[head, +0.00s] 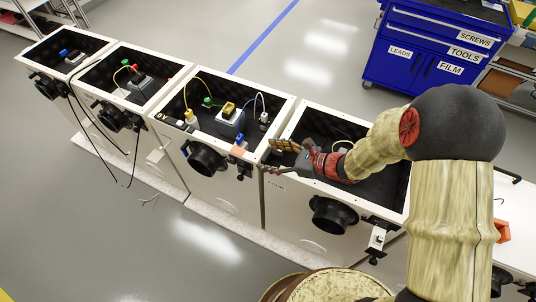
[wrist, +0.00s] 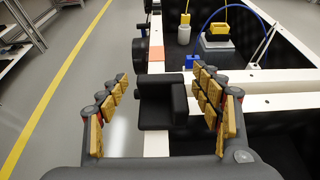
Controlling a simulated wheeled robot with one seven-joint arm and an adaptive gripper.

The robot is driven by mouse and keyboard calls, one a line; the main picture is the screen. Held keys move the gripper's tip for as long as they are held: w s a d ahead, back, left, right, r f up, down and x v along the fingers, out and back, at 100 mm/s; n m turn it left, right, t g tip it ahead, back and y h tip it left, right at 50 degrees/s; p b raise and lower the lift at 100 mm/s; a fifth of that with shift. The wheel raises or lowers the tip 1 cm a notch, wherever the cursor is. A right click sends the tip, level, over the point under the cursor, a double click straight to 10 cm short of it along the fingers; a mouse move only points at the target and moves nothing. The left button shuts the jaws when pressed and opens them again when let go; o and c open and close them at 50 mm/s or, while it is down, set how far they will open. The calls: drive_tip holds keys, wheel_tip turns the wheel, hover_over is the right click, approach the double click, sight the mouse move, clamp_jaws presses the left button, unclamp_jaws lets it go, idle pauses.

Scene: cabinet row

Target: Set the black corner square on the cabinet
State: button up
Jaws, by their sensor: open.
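A black corner square (wrist: 162,100), an angled block with two faces, shows in the wrist view between my gripper's fingers. It is at the white rim of the nearest cabinet, the one at the right of the row (head: 285,215), by its front left corner. My gripper (wrist: 160,88) is open, with gold-padded fingers on both sides of the square and gaps showing. In the head view my gripper (head: 275,157) is over that same corner, and the square is hard to make out there. I cannot tell whether the square's underside fully touches the rim.
Another white cabinet (head: 215,175) stands just left, with an orange patch (wrist: 157,54), cables and small boxes inside. Further open cabinets continue left. Black round ports (head: 333,216) stick out in front. A blue tool chest (head: 430,50) stands behind.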

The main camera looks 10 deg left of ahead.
drive_tip(key=v, duration=1.1)
drive_tip(key=shift+d, duration=0.1)
drive_tip(key=s+d+n+g+h, duration=0.3)
drive_tip(key=s+n, duration=0.3)
drive_tip(key=s, duration=0.1)
drive_tip(key=s+d+n+g+h, duration=0.3)
drive_tip(key=s+n, duration=0.4)
drive_tip(key=s+d+r+n+t+h, duration=0.1)
drive_tip(key=d+r+n+t+h, duration=0.1)
drive_tip(key=r, duration=0.5)
drive_tip(key=s+d+r+n+t+h, duration=0.1)
drive_tip(key=d+r+n+t+h, duration=0.1)
drive_tip(key=d+r+n, duration=0.2)
drive_tip(key=s+d+r+n+t+h+p, duration=0.1)
drive_tip(key=d+r+n+t+h, duration=0.1)
drive_tip(key=r, duration=0.7)
drive_tip(key=shift+d+r+n+t+h, duration=0.4)
drive_tip(key=shift+d+t, duration=0.05)
drive_tip(key=shift+t, duration=0.15)
